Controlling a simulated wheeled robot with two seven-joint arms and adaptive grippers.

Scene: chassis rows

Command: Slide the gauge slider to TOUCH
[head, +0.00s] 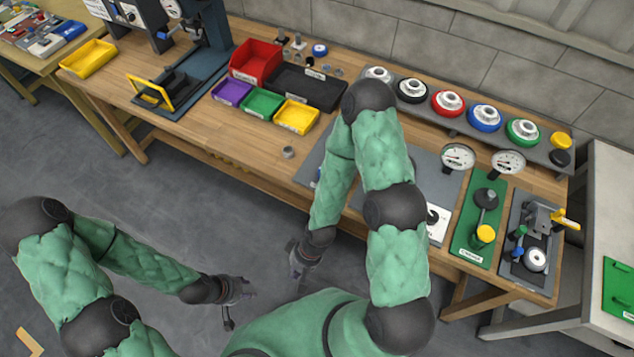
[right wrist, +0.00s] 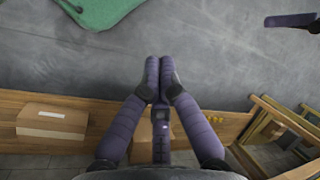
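No slider marked TOUCH can be made out; the labels are too small to read. Two round dial gauges stand at the right of the bench, a left one (head: 458,157) and a right one (head: 508,161). In front of them lie a green board (head: 467,243) with a yellow knob (head: 486,234) and a dark board (head: 515,268) with metal fittings. A white card with a black dial (head: 435,222) is partly hidden by my right arm. My right gripper (head: 294,262) is off the bench's front edge; its fingers (right wrist: 159,65) are together and empty. My left gripper (head: 240,303) looks open and empty over the floor.
The wooden bench (head: 200,125) carries a red bin (head: 256,60), small coloured trays, a black tray (head: 305,88) and a rack of coloured round pieces (head: 448,102). A small metal ring (head: 288,152) stands on bare wood. A grey table (head: 605,210) adjoins at right.

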